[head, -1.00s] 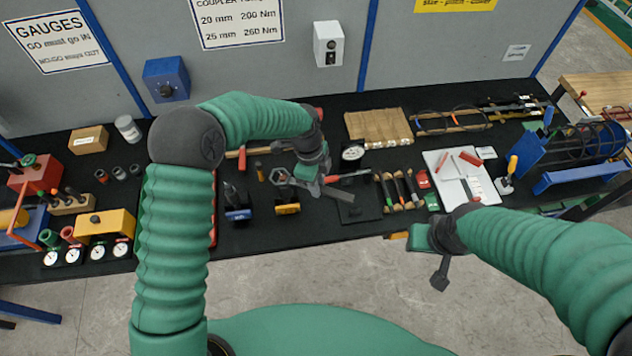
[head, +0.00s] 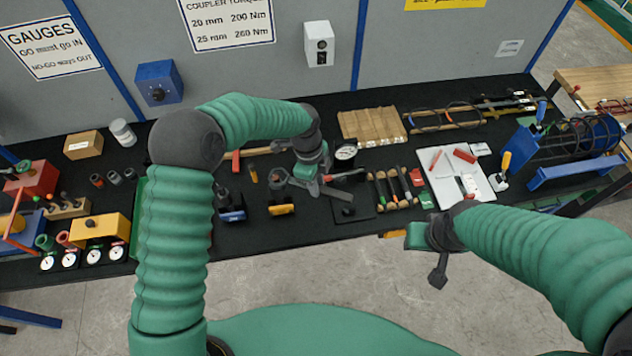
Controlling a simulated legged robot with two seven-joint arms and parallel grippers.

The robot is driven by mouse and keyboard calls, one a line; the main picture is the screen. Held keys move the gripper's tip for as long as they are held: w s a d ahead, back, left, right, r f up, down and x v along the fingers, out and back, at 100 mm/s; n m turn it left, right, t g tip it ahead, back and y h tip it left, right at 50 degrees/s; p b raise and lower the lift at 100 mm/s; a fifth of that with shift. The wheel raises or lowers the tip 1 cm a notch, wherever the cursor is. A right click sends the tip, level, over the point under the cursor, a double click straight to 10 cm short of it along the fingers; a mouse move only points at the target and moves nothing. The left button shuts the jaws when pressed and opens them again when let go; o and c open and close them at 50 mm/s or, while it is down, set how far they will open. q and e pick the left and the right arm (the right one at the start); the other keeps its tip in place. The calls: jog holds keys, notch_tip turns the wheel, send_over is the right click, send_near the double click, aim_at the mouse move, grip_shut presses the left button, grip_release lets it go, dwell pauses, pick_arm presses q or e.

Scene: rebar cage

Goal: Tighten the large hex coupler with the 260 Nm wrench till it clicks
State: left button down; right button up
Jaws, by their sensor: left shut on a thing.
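My left gripper (head: 314,182) is over the middle of the black bench, shut on what looks like the wrench.
Gauges and a yellow block (head: 93,228) fill the left end. A wall sign (head: 228,22) reads 25 mm, 260 Nm.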

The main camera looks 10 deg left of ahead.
pick_arm(q)
jog(key=shift+s+a, duration=0.1)
jog(key=shift+a, duration=0.5)
jog(key=shift+d, duration=0.15)
jog(key=shift+f, duration=0.55)
jog(key=shift+f+b, duration=0.7)
jog(key=shift+f, duration=0.05)
jog(key=shift+s+f+b, duration=0.15)
jog(key=shift+f+b, duration=0.15)
jog(key=shift+f, duration=0.1)
jog(key=shift+w+r+p, duration=0.2)
jog(key=shift+r+p, duration=0.45)
jog(key=shift+r, duration=0.1)
jog(key=shift+s+r+p, duration=0.1)
jog(key=shift+r+p, duration=1.55)
jog(key=shift+r, duration=0.7)
